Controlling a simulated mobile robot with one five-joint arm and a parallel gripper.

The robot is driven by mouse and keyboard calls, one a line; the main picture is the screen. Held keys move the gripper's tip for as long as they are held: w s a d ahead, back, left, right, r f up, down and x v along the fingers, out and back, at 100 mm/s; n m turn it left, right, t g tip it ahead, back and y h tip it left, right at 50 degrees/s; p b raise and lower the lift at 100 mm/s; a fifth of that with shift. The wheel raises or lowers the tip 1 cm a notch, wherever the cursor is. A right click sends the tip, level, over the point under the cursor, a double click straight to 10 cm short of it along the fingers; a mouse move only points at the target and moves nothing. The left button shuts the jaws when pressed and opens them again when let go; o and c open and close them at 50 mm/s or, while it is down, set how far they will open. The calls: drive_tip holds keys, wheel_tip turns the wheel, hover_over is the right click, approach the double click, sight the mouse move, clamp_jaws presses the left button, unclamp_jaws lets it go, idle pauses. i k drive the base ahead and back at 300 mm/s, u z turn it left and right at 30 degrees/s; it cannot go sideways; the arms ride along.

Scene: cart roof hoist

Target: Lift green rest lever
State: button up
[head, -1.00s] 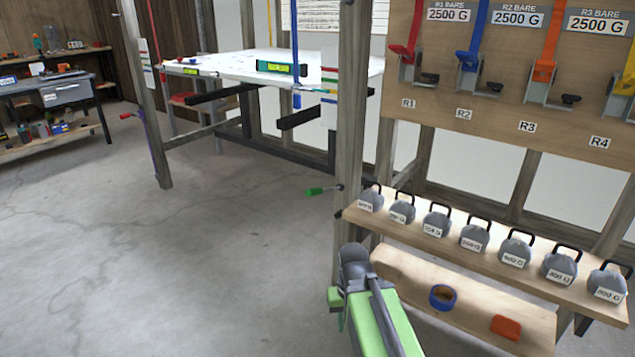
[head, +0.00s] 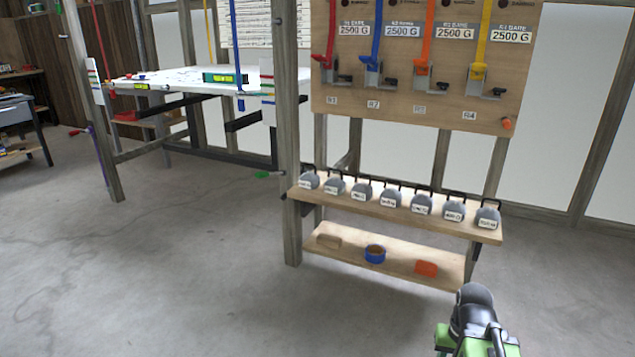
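The green rest lever (head: 264,174) is a small green handle low beside the wooden post, left of the weight shelf. It points left and looks roughly level. Its rod and mount are hard to make out at this distance. My gripper (head: 474,296) is at the bottom right on my green arm, in front of the shelves and well apart from the lever. Its fingertips cannot be made out, and nothing shows held in it.
A wooden post (head: 289,150) stands between the lever and the shelf of several grey weights (head: 390,199). A lower shelf (head: 450,277) holds a blue tape roll (head: 375,254) and an orange block (head: 426,268). A white roof panel (head: 190,82) hangs behind.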

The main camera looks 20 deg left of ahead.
sight(259, 175)
drive_tip(key=u, duration=0.7)
drive_tip(key=i, duration=0.65)
drive_tip(key=u, duration=0.95)
drive_tip(key=i, duration=1.15)
drive_tip(key=u, duration=0.55)
drive_tip(key=k, duration=0.85)
drive_tip(key=u, duration=0.1)
drive_tip(key=i, duration=0.95)
drive_tip(key=z, duration=0.05)
